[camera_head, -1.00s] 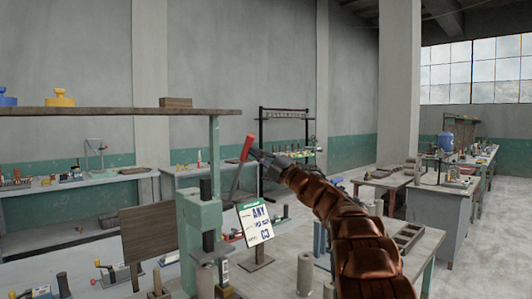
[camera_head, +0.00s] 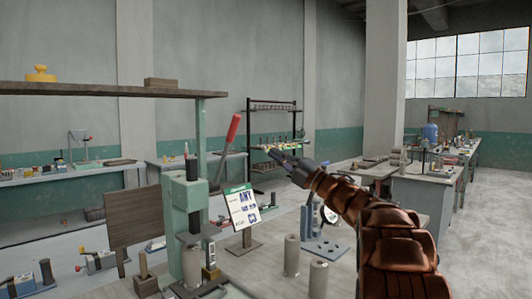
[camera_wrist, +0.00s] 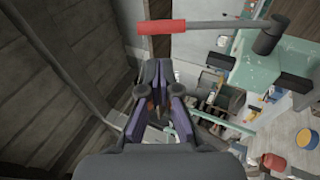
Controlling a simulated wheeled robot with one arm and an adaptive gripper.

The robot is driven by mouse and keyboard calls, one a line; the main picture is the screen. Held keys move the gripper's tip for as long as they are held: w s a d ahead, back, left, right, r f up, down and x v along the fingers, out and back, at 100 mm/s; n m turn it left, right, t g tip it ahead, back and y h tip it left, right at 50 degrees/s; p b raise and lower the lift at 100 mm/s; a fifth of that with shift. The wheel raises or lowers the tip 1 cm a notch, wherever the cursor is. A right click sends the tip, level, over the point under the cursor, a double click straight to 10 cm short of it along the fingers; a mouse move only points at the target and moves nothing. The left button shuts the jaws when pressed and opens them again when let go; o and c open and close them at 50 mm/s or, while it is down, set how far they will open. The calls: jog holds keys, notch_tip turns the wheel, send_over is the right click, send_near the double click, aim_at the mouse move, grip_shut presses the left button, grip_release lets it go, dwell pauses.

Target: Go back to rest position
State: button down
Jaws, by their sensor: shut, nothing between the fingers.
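My gripper (camera_head: 272,152) is in the middle of the head view, at the end of my copper-coloured arm. Its fingers are together and hold nothing. The green press (camera_head: 187,205) stands on the bench to the left, with a red-handled lever (camera_head: 232,130) rising at its right. The gripper appears right of the lever, with a gap between them in the picture. In the wrist view the dark, purplish fingers (camera_wrist: 158,82) point up the picture, and the red handle (camera_wrist: 165,27) lies across beyond their tips.
A sign card (camera_head: 242,208) stands on the bench beside the press. Grey cylinders (camera_head: 291,255) stand in front of it. A wooden shelf (camera_head: 110,89) spans above the left. Other workbenches (camera_head: 430,185) are at the right, with open floor beside them.

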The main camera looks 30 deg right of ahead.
jog(key=s+a+f+m+g+h+p, duration=0.35)
jog(key=s+f+m+g+h, duration=0.35)
jog(key=f+m, duration=0.45)
jog(key=s+a+f+m+g+h+p, duration=0.2)
jog(key=s+a+f+m+g+h, duration=0.25)
jog(key=s+f+m+h, duration=0.6)
jog(key=s+a+f+m+g+y, duration=0.1)
jog(key=s+a, duration=0.4)
jog(key=s, duration=0.5)
jog(key=s+a+f+m+g+y+p, duration=0.1)
jog(key=s+a+f+g+y, duration=0.2)
jog(key=s+a+f+g, duration=0.3)
jog(key=s+a+f+m+g+y+p, duration=0.1)
jog(key=s+a, duration=0.5)
jog(key=s, duration=0.7)
notch_tip(320, 180, down, 3)
jog(key=shift+s+r+g+y, duration=0.2)
jog(key=shift+s+g+y, duration=0.25)
jog(key=shift+g, duration=0.7)
jog(key=c, duration=1.9)
grip_release()
jog(key=shift+w+a, duration=0.1)
